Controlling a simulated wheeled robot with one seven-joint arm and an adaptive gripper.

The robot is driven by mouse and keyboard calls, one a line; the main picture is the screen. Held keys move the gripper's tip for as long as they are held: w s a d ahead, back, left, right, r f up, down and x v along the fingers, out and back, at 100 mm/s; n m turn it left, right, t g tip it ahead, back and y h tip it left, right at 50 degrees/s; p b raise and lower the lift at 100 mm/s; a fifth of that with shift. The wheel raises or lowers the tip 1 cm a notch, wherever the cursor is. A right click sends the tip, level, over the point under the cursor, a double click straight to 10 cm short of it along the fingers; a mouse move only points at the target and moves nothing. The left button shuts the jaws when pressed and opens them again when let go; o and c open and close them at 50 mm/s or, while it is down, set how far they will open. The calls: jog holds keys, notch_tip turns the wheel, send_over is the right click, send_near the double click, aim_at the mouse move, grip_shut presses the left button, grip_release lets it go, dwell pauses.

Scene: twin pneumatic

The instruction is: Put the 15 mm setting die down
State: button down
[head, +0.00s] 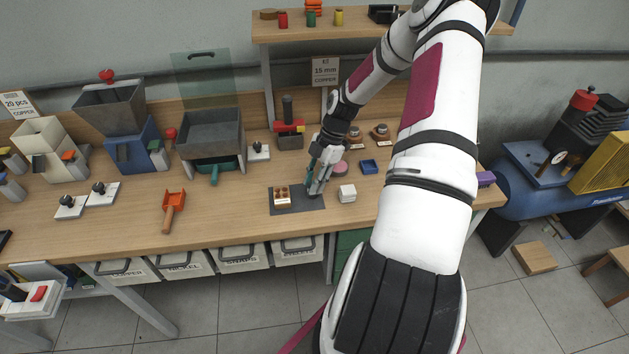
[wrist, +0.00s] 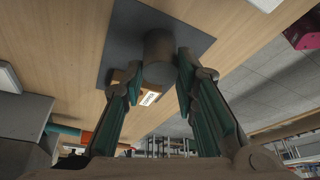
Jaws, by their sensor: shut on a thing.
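My gripper (head: 317,188) is low over the right part of the dark grey mat (head: 298,207) on the workbench. In the wrist view my gripper (wrist: 160,75) has its two green-padded fingers shut on a grey cylinder, the setting die (wrist: 158,45). The die is in front of the mat (wrist: 118,48) in that view; I cannot tell whether it touches the mat. In the head view the fingers mostly hide the die. A small wooden block with copper-coloured pieces (head: 281,193) and a white label is on the mat left of my gripper.
A white block stack (head: 347,193) stands close right of the mat, with a blue tray (head: 369,167) and a pink round item (head: 341,167) behind. An orange scoop (head: 172,205) lies to the left. The bench (head: 235,215) is bare between scoop and mat.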

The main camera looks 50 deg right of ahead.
jog(key=c, duration=1.3)
grip_release()
jog(key=shift+f, duration=0.1)
